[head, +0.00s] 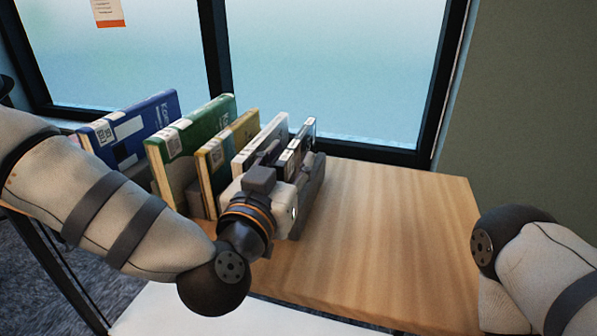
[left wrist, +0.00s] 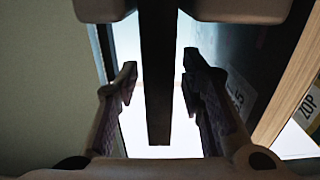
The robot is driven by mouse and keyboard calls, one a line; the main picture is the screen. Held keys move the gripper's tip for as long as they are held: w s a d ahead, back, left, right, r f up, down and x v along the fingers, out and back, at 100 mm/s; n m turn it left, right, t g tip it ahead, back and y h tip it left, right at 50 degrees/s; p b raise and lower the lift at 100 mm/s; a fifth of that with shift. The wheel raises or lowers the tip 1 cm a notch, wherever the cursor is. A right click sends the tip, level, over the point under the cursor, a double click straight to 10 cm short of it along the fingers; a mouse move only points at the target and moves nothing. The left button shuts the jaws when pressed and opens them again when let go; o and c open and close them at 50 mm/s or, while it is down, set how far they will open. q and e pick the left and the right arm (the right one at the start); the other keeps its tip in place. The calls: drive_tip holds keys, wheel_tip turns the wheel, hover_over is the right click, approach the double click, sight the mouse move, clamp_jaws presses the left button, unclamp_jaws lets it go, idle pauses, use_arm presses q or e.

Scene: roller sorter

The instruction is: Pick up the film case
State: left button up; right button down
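A thin dark case (head: 308,132), which I take to be the film case, stands upright at the right end of a row of books and cases. In the left wrist view this case (left wrist: 158,75) shows edge-on as a narrow dark strip between my fingers. My left gripper (head: 283,160) is at the near side of the row's right end. Its fingers (left wrist: 160,88) are open, one on each side of the strip, with a visible gap on both sides. My right gripper is out of view; only part of the right arm shows.
A pale-faced case (head: 262,140) stands just left of it, then a yellow book (head: 228,150), a green book (head: 195,135) and a blue book (head: 132,128). The wooden tabletop (head: 400,235) is clear to the right. A window (head: 330,60) is behind.

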use_arm(q)
drive_tip(key=x, duration=0.2)
drive_tip(key=shift+w+d+f, duration=0.15)
drive_tip(key=shift+w, duration=0.25)
clamp_jaws()
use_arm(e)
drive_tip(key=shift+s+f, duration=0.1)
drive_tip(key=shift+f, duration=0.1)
